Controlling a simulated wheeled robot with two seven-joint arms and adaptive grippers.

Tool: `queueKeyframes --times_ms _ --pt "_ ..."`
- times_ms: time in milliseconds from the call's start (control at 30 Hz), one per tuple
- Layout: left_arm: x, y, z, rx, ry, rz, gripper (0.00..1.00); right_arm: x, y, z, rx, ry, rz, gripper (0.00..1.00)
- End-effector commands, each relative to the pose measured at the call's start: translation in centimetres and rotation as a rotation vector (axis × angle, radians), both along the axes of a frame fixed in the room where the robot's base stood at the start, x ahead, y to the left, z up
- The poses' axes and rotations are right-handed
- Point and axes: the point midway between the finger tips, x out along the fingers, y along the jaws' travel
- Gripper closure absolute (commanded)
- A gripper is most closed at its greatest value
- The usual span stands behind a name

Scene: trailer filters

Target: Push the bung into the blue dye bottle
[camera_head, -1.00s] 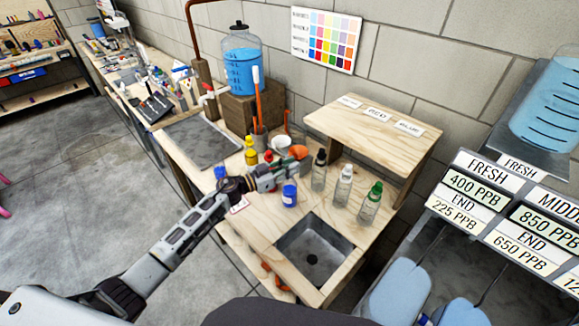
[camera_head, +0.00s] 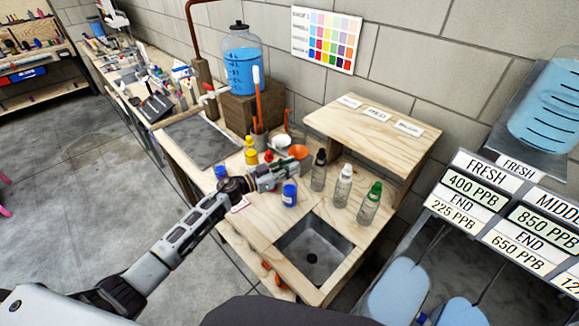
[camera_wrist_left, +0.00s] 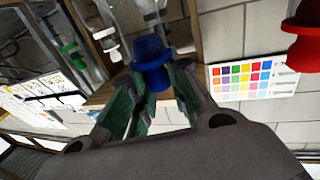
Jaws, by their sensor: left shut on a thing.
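A blue bottle with a pale label (camera_head: 290,195) stands on the plywood bench, behind the sink. My left gripper (camera_head: 290,170) is just above it in the head view. In the left wrist view, my left gripper (camera_wrist_left: 158,78) is shut on a blue flanged piece, seemingly the bung (camera_wrist_left: 152,52). The fingers cover part of it. Whether it touches the bottle mouth or is seated in it cannot be told. My right gripper is not in view.
A yellow bottle (camera_head: 250,152), a white cup (camera_head: 281,141) and an orange funnel (camera_head: 300,152) stand behind my left gripper. Several clear bottles, one green-capped (camera_head: 370,203), stand to its right. The sink (camera_head: 315,250) opens in front. A red cap (camera_wrist_left: 304,40) shows in the wrist view.

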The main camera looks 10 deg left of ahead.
Motion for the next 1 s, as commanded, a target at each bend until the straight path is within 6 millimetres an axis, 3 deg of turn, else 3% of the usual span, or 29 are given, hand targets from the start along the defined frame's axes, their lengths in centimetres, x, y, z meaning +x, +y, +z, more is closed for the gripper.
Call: queueKeyframes --times_ms 300,333,500,733,900,1000 --pt "0.0 -0.01 -0.03 0.0 0.0 0.0 0.95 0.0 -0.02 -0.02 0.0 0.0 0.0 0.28" --pt "0.0 -0.01 -0.03 0.0 0.0 0.0 0.79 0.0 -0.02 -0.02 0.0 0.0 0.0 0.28" --pt "0.0 -0.01 -0.03 0.0 0.0 0.0 0.57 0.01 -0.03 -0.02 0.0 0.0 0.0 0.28" --pt "-0.01 -0.01 -0.04 0.0 0.0 0.0 0.56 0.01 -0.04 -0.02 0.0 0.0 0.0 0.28" --pt "-0.01 -0.01 -0.04 0.0 0.0 0.0 0.35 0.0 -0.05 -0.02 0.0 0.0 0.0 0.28" --pt "-0.01 -0.01 -0.04 0.0 0.0 0.0 0.35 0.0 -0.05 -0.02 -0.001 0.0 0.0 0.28"
